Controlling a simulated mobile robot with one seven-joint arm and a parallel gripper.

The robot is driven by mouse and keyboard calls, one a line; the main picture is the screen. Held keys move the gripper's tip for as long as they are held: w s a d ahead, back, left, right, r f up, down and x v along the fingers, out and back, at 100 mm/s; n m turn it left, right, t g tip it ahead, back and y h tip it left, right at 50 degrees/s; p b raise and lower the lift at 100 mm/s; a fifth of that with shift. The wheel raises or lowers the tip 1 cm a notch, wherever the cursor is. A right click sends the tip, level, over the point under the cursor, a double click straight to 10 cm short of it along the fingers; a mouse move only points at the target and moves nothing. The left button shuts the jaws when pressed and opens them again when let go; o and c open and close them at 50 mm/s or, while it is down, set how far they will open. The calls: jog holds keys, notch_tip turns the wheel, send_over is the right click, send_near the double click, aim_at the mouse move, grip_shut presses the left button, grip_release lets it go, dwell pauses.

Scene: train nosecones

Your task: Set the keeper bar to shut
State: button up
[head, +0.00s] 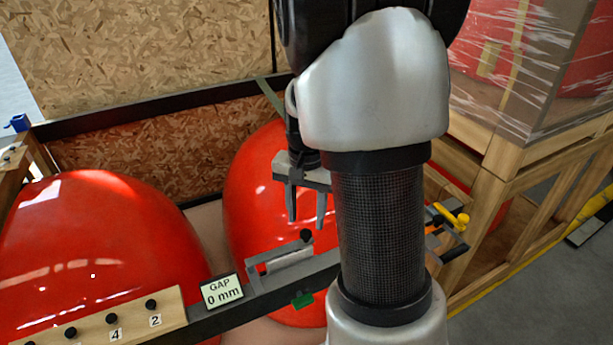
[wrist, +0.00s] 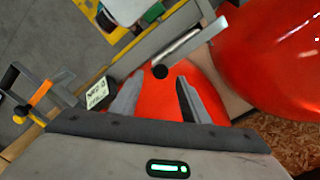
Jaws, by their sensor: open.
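The keeper bar is most likely the silver rod (head: 288,261) with a black knob (head: 306,235), in a grey bracket on the dark rail. I cannot tell from its look whether it is set to shut. The rod also shows in the wrist view (wrist: 190,45), with its knob (wrist: 160,72) at the near end. My gripper (head: 306,217) is open and empty, its fingers pointing down above the knob and apart from it. In the wrist view the knob appears between and just beyond the fingertips (wrist: 161,78). My arm hides the rail's right part in the head view.
A sign (head: 222,291) reads "GAP 0 mm". A green piece (head: 303,299) sits on the rail's near side. Large red nosecones stand at left (head: 95,250) and middle (head: 250,190). A numbered wooden strip (head: 130,318) is front left. A yellow-handled clamp (head: 450,218) is at right.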

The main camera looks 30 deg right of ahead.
notch_tip(320, 180, up, 13)
jog(key=p, duration=0.1)
dwell(0.5)
jog(key=s+a+r+n+t+p, duration=0.2)
jog(key=s+a+r+n, duration=0.2)
jog(key=s, duration=0.3)
jog(key=s+a+r+n+t+p, duration=0.1)
jog(key=s+a+r+n+t, duration=0.2)
jog(key=s+a+r+n, duration=0.2)
jog(key=shift+s+a+t+p, duration=0.3)
jog(key=shift+s+a+p, duration=0.1)
jog(key=shift+s+a, duration=0.5)
jog(key=shift+s+d, duration=0.1)
